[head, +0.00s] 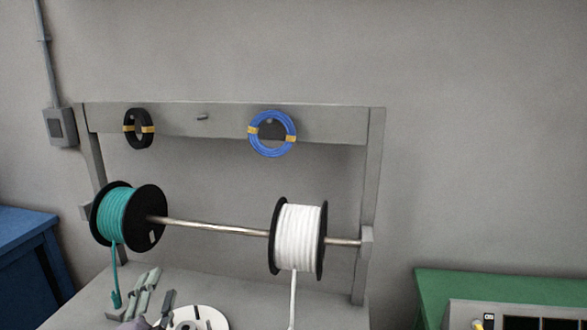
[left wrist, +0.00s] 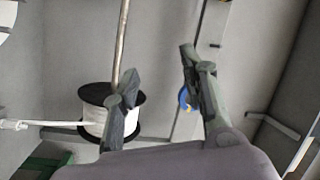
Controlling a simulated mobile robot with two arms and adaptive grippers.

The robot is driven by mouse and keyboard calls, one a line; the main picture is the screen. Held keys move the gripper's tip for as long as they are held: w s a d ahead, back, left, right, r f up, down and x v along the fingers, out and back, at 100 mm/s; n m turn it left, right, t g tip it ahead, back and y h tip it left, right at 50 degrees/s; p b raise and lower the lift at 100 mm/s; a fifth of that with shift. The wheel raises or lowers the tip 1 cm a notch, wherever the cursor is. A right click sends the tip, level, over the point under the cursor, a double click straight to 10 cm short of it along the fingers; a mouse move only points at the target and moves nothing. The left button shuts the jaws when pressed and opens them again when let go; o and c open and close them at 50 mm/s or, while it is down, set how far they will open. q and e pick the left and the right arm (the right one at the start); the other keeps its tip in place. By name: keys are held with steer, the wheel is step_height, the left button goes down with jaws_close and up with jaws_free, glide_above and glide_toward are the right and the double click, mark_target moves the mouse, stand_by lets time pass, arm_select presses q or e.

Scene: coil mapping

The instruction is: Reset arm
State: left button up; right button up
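My left gripper (head: 157,287) shows at the bottom left of the head view, in front of the rack and below the teal spool (head: 115,215). In the left wrist view its two fingers (left wrist: 157,72) are spread apart with nothing between them. A black coil (head: 138,129) and a blue coil (head: 272,134) with yellow ties hang on the rack's upper board (head: 330,124). A bare peg (head: 202,116) is between them. In the left wrist view the blue coil (left wrist: 184,97) is partly hidden by a finger. My right gripper is in neither view.
A metal rod (head: 215,228) carries the teal spool and a white spool (head: 298,238), which also shows in the left wrist view (left wrist: 93,121). A white slotted disc (head: 197,316) is near the gripper. A green table (head: 500,285) stands right, a blue one (head: 22,228) left.

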arm_select(q)
steer(key=s+f+n+g, duration=0.3)
steer(key=s+f+g, duration=0.15)
steer(key=f, duration=0.45)
steer(key=s+f+n+g, duration=0.3)
steer(key=s+f, duration=0.2)
steer(key=f, duration=0.4)
steer(key=s+d+f+n+g+h, duration=0.35)
steer(key=s+f+g, duration=0.6)
steer(key=s, duration=0.75)
step_height(320, 180, down, 28)
steer(key=s, duration=0.2)
steer(key=s+a+f+y, duration=0.1)
steer(key=s+a+f, duration=0.1)
steer(key=s+f, duration=1.2)
steer(key=shift+s+f+m+g, duration=0.3)
steer(key=shift+s+m+g, duration=0.1)
steer(key=shift+s, duration=0.6)
steer(key=shift+a, duration=0.15)
